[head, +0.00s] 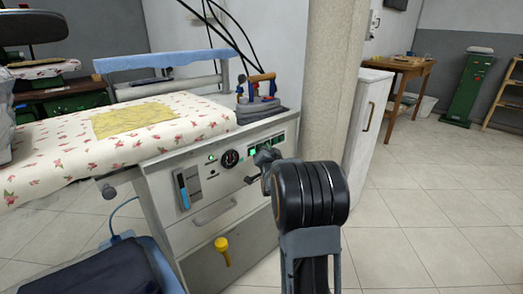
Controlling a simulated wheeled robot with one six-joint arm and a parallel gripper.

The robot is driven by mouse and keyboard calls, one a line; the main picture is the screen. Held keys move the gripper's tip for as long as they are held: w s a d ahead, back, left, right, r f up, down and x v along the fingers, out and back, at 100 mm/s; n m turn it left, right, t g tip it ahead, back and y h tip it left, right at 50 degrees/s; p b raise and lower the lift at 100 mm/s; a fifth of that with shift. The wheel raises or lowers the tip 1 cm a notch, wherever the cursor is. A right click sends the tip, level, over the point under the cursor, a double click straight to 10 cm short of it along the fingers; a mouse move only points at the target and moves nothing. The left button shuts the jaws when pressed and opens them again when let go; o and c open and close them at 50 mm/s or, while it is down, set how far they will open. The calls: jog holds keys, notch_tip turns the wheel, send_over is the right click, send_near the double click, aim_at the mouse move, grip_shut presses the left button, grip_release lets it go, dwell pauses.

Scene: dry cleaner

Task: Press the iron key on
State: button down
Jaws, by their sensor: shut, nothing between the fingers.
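The control panel (205,172) is on the end face of the ironing table. A row of small keys with green glowing parts (281,140) is at its upper right, below the iron. My gripper (262,161) is shut and empty, just in front of the panel at this row. It hides part of the row, and I cannot tell whether it touches a key. Which key is the iron key cannot be read at this size. The iron (258,87), with a wooden handle, sits on its dark rest (262,111) at the table's right end.
A round gauge (231,158) and a small green light (212,157) are left of the keys. A yellow cloth (133,120) lies on the flowered ironing board (60,150).

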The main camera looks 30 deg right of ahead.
jog(key=shift+w, duration=0.2)
dwell(0.5)
jog(key=shift+s+b, duration=0.15)
jog(key=shift+b, duration=0.15)
jog(key=shift+s, duration=0.35)
jog(key=shift+d, duration=0.1)
jog(key=shift+s+d+b, duration=0.15)
jog(key=shift+s+b, duration=0.3)
jog(key=shift+s, duration=0.55)
jog(key=shift+s+d+b, duration=0.2)
jog(key=shift+s+b, duration=0.2)
jog(key=shift+s, duration=0.55)
jog(key=shift+s+d+b, duration=0.15)
jog(key=shift+s+b, duration=0.3)
jog(key=shift+s, duration=0.55)
